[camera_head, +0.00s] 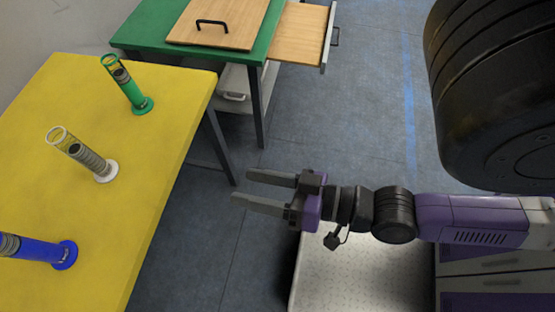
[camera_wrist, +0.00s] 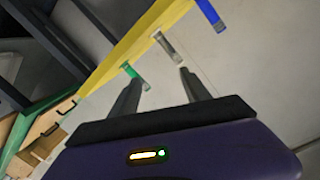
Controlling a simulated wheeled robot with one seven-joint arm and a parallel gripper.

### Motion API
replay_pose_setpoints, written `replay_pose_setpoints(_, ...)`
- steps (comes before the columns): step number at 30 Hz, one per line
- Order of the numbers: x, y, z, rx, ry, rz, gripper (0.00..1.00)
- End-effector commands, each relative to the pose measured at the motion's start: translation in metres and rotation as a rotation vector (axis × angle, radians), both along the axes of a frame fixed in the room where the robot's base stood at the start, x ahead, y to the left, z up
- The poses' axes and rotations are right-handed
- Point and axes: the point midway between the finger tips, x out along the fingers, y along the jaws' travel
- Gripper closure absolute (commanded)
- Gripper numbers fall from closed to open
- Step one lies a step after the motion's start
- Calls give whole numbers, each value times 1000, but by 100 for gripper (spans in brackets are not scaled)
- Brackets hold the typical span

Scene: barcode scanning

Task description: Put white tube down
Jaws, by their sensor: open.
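The white tube (camera_head: 88,160) stands on the yellow table (camera_head: 150,185), with a white round base, a clear top and a grey coiled part. In the wrist view the white tube (camera_wrist: 168,46) shows small, beyond the fingertips. My gripper (camera_head: 258,190) is open and empty. It is to the right of the yellow table's edge, over the floor side, apart from the tube. In the wrist view my gripper (camera_wrist: 158,76) has its two fingers spread.
A green tube (camera_head: 130,88) stands farther back and a blue tube (camera_head: 40,250) nearer on the yellow table. A green table (camera_head: 150,35) with a wooden lid (camera_head: 215,30) and an open drawer (camera_head: 300,35) stands behind. Floor is clear between.

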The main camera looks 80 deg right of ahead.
Motion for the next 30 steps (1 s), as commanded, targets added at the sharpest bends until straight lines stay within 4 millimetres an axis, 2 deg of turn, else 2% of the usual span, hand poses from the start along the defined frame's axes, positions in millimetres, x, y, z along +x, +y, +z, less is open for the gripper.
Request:
replay_pose_setpoints(1, -15, 1, -1, -123, 45, 26, 45)
replay_pose_setpoints(3, -29, 4, -2, -270, 91, 66, 45)
replay_pose_setpoints(6, -41, 6, -3, -412, 132, 107, 45)
replay_pose_setpoints(9, -47, 7, -3, -480, 153, 128, 45)
replay_pose_setpoints(30, -48, 7, 0, -491, 154, 133, 45)
